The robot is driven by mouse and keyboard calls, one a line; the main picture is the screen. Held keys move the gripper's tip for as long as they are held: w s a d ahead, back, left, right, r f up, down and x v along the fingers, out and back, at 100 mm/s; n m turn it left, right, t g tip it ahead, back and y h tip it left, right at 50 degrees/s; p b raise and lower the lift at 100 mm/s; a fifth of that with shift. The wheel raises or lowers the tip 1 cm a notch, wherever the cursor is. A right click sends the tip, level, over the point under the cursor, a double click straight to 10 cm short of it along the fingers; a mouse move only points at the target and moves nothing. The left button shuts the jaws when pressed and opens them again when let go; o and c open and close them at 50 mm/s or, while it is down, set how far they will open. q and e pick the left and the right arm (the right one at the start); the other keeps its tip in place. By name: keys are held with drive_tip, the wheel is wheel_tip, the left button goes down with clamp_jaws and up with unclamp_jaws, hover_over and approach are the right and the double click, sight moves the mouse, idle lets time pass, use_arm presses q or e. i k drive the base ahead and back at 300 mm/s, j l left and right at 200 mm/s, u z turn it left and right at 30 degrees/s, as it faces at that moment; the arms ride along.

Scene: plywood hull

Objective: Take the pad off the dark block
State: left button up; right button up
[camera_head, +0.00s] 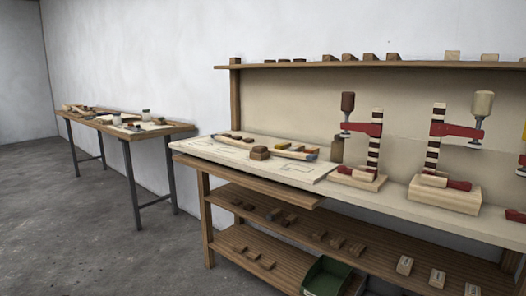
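A small dark brown block (260,155) sits on the pale board (215,152) at the left end of the near workbench. A thin brown piece, perhaps the pad (260,148), seems to lie on top of it. The two are too small and alike in colour to tell apart surely. Neither of my grippers is in view.
Two red clamps (362,128) (458,130) stand upright on wooden bases to the right of the board. Light strips and small coloured pieces (295,153) lie around the block. Shelves above and below hold small blocks; a green bin (326,277) is low. A second table (128,130) stands far left.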

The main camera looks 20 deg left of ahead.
sight(258, 149)
drive_tip(key=i+j+z, duration=0.1)
drive_tip(key=j, duration=0.6)
drive_tip(key=i+j+z, duration=0.1)
drive_tip(key=i+j, duration=0.15)
drive_tip(key=j, duration=0.5)
drive_tip(key=i+j, duration=0.15)
drive_tip(key=j, duration=0.6)
drive_tip(key=i+j+z, duration=0.15)
drive_tip(key=j, duration=0.6)
drive_tip(key=i+j+z, duration=0.1)
drive_tip(key=j, duration=0.65)
drive_tip(key=j+z, duration=0.1)
drive_tip(key=j, duration=0.7)
drive_tip(key=i, duration=0.05)
